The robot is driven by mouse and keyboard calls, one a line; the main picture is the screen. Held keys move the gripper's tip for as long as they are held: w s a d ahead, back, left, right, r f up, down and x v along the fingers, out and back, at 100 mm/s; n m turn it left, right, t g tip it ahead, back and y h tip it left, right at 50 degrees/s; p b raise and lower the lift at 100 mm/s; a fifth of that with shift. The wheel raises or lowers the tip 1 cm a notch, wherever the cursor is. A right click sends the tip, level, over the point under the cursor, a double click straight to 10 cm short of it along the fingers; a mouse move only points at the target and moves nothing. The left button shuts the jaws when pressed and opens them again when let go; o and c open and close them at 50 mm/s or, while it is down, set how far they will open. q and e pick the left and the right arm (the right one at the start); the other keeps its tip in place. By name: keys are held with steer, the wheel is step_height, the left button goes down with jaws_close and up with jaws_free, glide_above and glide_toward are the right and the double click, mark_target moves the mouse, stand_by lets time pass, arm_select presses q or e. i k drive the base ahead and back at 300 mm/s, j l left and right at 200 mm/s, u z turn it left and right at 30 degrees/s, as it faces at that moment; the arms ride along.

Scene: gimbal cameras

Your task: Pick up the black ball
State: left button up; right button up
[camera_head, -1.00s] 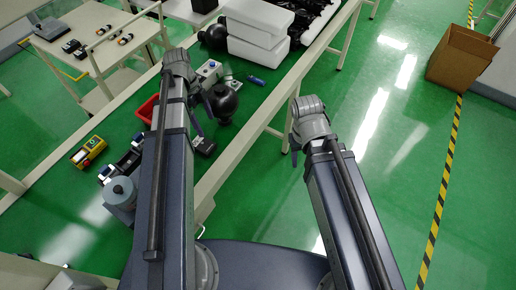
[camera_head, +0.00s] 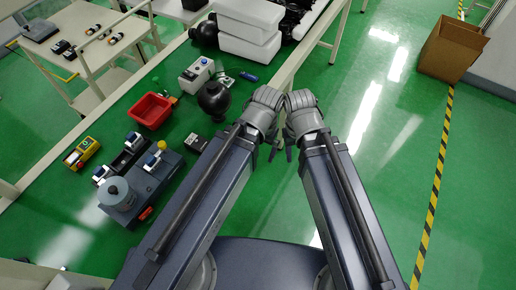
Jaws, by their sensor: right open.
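A black ball (camera_head: 214,98) rests on the green-topped table in the head view, left of both my grippers. A second dark ball (camera_head: 205,32) sits farther back, beside the white boxes. My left gripper (camera_head: 272,150) is by the table's right edge, right of and nearer than the black ball, apart from it. Its fingers are mostly hidden, so its opening is unclear. My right gripper (camera_head: 292,153) is open, close beside the left one and past the table edge over the floor. I see nothing in it.
On the table are a red bin (camera_head: 151,110), a grey device (camera_head: 197,75), a yellow tool (camera_head: 82,153), a blue-grey machine (camera_head: 140,190) and white boxes (camera_head: 248,30). A cardboard box (camera_head: 450,50) stands on the floor at right. Floor between is clear.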

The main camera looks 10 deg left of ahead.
mark_target(214, 98)
steer(key=l+u, duration=0.35)
steer(key=k+l+u, duration=0.15)
steer(key=l+u, duration=0.2)
steer(key=k+l+u, duration=0.15)
steer(key=l+u, duration=0.2)
steer(key=l, duration=0.15)
